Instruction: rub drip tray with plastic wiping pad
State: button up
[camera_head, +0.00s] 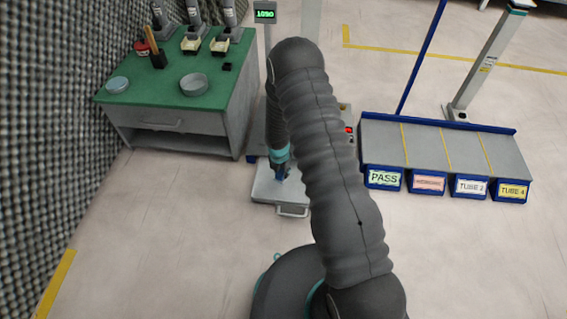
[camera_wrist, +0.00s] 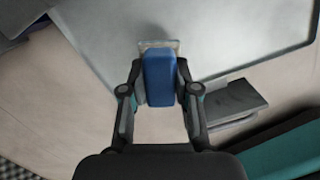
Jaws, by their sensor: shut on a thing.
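The drip tray (camera_head: 265,192) is a flat grey tray with a handle at its front edge, low down left of my arm in the head view. In the wrist view its grey surface (camera_wrist: 235,35) fills the upper part, with a dark rim to the right. My gripper (camera_wrist: 160,85) is shut on the blue wiping pad (camera_wrist: 159,75), which stands out between the two fingers. In the head view my gripper (camera_head: 281,172) is over the tray, partly behind my arm. I cannot tell whether the pad touches the tray. My arm hides the tray's right part.
A green-topped bench (camera_head: 150,95) with dishes and instruments stands at the left. A grey rack (camera_head: 430,145) with several labelled blue bins stands at the right. A post with a green display (camera_head: 265,14) rises behind the tray. The floor in front is clear.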

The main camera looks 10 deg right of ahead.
jog(key=shift+r+p, duration=0.9)
jog(key=shift+r, duration=0.4)
jog(key=shift+d+f, duration=0.1)
jog(key=shift+f, duration=0.05)
